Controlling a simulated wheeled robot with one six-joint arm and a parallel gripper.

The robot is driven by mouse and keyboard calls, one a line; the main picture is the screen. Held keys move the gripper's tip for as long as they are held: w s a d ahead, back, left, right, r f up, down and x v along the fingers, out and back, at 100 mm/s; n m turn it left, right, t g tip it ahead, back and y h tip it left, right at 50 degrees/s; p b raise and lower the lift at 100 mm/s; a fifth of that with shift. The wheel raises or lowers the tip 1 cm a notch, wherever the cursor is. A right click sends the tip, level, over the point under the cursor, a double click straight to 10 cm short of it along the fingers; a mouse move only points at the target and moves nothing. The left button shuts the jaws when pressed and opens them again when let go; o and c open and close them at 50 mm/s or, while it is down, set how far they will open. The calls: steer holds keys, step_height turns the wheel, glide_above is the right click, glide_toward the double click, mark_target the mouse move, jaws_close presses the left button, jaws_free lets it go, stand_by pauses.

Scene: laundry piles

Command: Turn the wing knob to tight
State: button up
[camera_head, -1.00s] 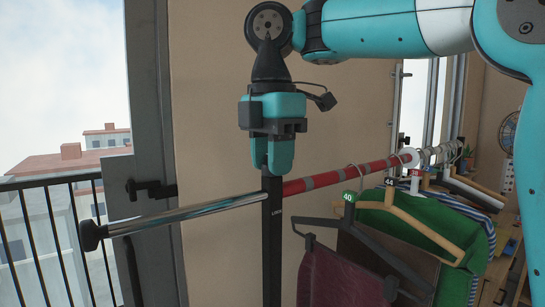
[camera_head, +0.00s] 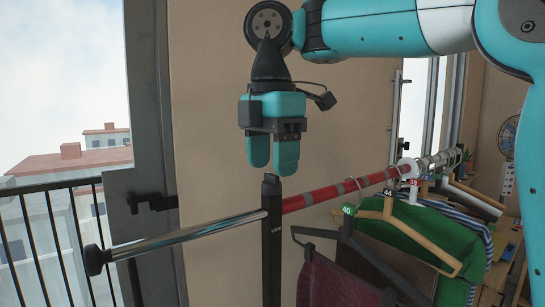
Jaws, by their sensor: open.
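A black upright post (camera_head: 271,245) of the clothes rack stands below my gripper, with small pale lettering on its face. A small dark piece (camera_head: 270,179) sits at the top of the post and may be the wing knob; its wings and its angle are too small to make out. My gripper (camera_head: 272,166) points straight down, just above this top piece. Its two teal fingers are apart with a narrow gap between them, and nothing shows in the gap. I cannot tell whether the fingertips are in line with the piece in depth.
A chrome rail (camera_head: 190,237) runs left from the post to a black end cap (camera_head: 95,259). A red rail (camera_head: 335,193) with grey bands runs right. Clothes hang on hangers, including a green garment (camera_head: 432,238). A balcony railing (camera_head: 50,245) is at left.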

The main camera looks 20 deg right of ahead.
step_height(320, 180, up, 14)
steer(key=p, duration=1.3)
steer(key=shift+r, duration=0.25)
steer(key=shift+f, duration=0.1)
steer(key=m+y+b, duration=0.3)
steer(key=m+b, duration=0.3)
glide_toward(271, 174)
steer(key=s+a+f, duration=0.7)
steer(key=s+f+m+b, duration=0.2)
steer(key=s+f+m, duration=0.1)
steer(key=s+f, duration=0.2)
steer(key=s+f+m+y+b, duration=0.1)
steer(key=s+f+m+b, duration=0.2)
steer(key=f, duration=0.7)
steer(key=shift+s+f+m, duration=0.3)
steer(key=shift+s+m, duration=0.4)
steer(key=shift+s, duration=0.2)
